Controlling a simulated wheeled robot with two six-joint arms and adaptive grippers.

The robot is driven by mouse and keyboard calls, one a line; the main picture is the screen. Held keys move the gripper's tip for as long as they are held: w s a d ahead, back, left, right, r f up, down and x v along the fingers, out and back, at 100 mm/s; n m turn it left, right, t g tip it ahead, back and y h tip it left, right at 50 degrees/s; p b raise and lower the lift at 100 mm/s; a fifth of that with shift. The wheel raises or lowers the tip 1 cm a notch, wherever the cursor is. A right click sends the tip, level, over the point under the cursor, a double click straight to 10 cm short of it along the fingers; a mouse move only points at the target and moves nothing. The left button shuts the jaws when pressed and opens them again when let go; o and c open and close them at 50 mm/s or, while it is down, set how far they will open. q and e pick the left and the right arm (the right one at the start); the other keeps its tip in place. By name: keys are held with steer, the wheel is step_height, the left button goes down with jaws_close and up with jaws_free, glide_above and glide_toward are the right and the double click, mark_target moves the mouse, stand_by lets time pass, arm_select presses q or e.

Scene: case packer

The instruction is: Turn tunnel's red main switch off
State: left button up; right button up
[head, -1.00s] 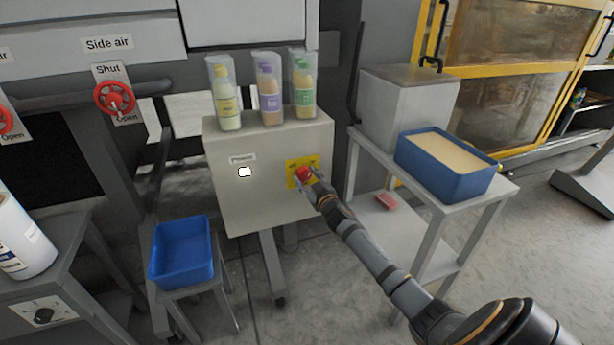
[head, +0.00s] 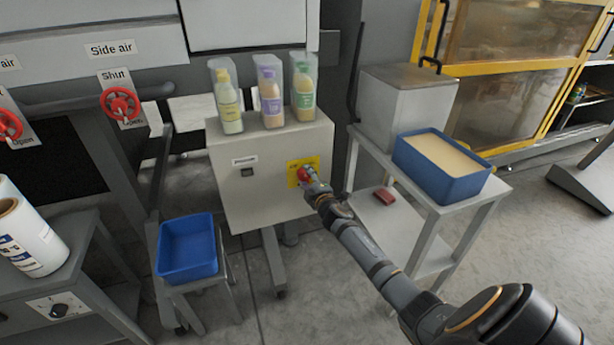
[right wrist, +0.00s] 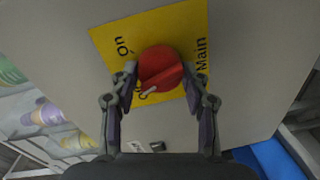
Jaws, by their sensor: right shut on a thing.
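The red main switch (head: 303,174) sits on a yellow plate (head: 293,180) on the front of a pale grey cabinet (head: 228,190). In the right wrist view the round red knob (right wrist: 160,65) lies between my right gripper's fingers (right wrist: 158,80), which are shut on it. Its white pointer mark points down-left at a partly covered label; "On" is printed at upper left and "Main" at right. In the head view my right gripper (head: 313,187) reaches the switch from the lower right. A small lamp (head: 247,172) beside it is dark. My left gripper is out of view.
Several bottles in clear sleeves (head: 268,92) stand on the cabinet. A blue bin (head: 188,250) is at lower left. A side table (head: 497,190) holds a blue tray (head: 440,180) and a grey box (head: 405,100). Red valve wheels (head: 120,104) are at left.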

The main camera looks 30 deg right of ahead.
steer(key=n, duration=0.3)
steer(key=shift+h+p, duration=0.3)
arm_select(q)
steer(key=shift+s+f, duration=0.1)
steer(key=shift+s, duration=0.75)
arm_select(e)
steer(key=shift+n, duration=1.1)
steer(key=o, duration=1.2)
steer(key=shift+a, duration=0.1)
steer(key=shift+c, duration=0.2)
steer(key=v, duration=1.2)
steer(key=shift+a, duration=0.1)
